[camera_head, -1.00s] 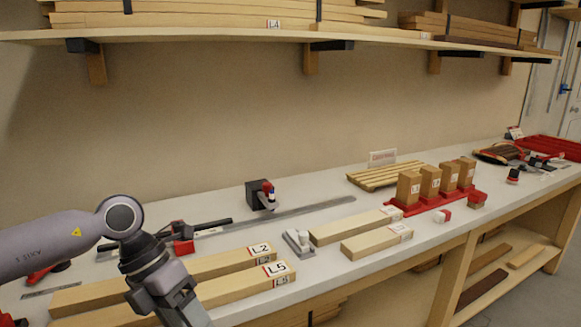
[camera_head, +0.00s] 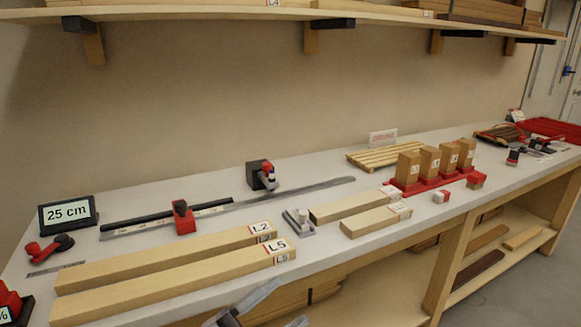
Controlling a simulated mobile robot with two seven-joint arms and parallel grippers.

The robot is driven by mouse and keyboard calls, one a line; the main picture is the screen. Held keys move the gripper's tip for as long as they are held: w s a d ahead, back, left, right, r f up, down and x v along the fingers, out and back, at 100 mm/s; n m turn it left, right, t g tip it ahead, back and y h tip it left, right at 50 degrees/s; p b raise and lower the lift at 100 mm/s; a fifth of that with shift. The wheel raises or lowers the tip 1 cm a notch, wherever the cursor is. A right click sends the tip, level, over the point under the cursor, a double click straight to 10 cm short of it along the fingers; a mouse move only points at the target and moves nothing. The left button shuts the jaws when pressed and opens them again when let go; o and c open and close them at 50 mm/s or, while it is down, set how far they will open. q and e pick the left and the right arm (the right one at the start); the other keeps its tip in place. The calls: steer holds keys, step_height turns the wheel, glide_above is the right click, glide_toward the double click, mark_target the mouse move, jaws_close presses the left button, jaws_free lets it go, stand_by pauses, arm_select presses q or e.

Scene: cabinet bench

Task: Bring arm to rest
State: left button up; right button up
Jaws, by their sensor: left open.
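My left gripper (camera_head: 284,304) shows at the bottom edge, in front of the bench's front edge, its fingers apart and nothing seen between them. Most of the left arm is out of frame below. The nearest bench things are two long wooden beams marked L2 (camera_head: 165,257) and L5 (camera_head: 170,283), lying side by side on the bench top; the gripper is apart from them. My right gripper is not in view.
The bench (camera_head: 330,205) holds a 25 cm display (camera_head: 68,213), a long rule with a red slider (camera_head: 183,217), a black-and-red device (camera_head: 261,175), shorter beams (camera_head: 376,219) and upright blocks in a red rack (camera_head: 428,184). A shelf (camera_head: 210,13) hangs above.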

arm_select(q)
steer(key=s+a+f+n+t+y, duration=0.1)
steer(key=a+f+n+t+y, duration=0.3)
steer(key=a+f+n+y, duration=0.8)
steer(key=s+a+f+n+g+y, duration=0.2)
steer(key=s+a+f+n, duration=0.1)
steer(key=s+f, duration=0.3)
steer(key=s+a+f+n+g+y, duration=0.2)
steer(key=s+f, duration=0.4)
steer(key=f, duration=0.3)
steer(key=shift+s+a+f+n+g, duration=0.25)
steer(key=shift+a+f+n+g, duration=0.1)
steer(key=shift+a+n+g, duration=0.4)
